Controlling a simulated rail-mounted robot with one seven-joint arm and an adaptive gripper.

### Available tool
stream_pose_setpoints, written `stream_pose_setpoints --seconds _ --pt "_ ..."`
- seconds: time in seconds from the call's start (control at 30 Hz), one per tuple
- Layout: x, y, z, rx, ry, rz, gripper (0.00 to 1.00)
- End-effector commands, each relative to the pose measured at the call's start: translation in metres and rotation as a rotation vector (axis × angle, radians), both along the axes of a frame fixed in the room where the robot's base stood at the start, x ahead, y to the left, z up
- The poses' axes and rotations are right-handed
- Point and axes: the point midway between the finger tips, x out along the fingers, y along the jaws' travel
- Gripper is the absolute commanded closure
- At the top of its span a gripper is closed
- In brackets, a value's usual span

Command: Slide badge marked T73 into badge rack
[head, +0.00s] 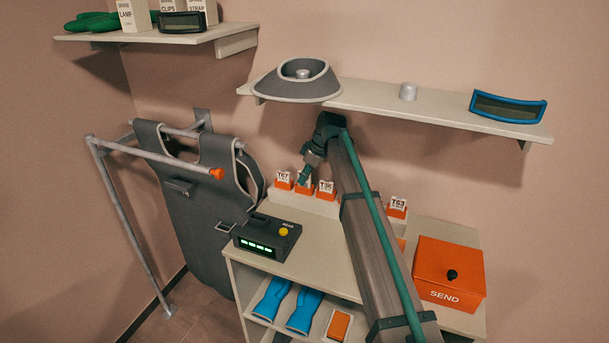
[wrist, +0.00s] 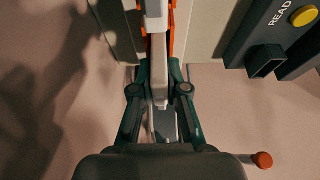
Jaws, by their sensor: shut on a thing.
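My gripper (head: 306,175) is at the back of the counter, above the middle slot of a pale rack (head: 318,205) with orange holders. It is shut on a thin white badge (head: 304,181), seen edge-on between the fingers in the wrist view (wrist: 156,85). The badge's marking is hidden, so I cannot read T73. Orange shows close around the badge, but I cannot tell whether it is seated in the slot. Badge T67 (head: 283,177) stands to the left and badge T36 (head: 326,186) to the right.
Badge T63 (head: 397,203) stands farther right, beyond my arm. An orange SEND box (head: 450,272) is at the counter's right. A dark reader (head: 266,237) with a yellow button sits at the front left. A shelf (head: 430,112) is above. A grey apron (head: 205,210) hangs at left.

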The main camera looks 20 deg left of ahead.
Motion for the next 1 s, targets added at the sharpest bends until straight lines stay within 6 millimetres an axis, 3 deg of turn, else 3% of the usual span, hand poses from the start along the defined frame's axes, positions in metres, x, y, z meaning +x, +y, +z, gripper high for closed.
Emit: stream_pose_setpoints --seconds 0.47,0.5,0.67,1.0 --pt "0.0001 0.0001 -0.0044 0.0 -0.001 0.0 1.0" --pt "0.0001 0.0001 -0.0044 0.0 -0.001 0.0 0.83" --pt "0.0001 0.0 -0.0043 0.0 -0.001 0.0 0.57" --pt "0.0002 -0.0005 -0.0027 0.0 -0.001 0.0 0.57"
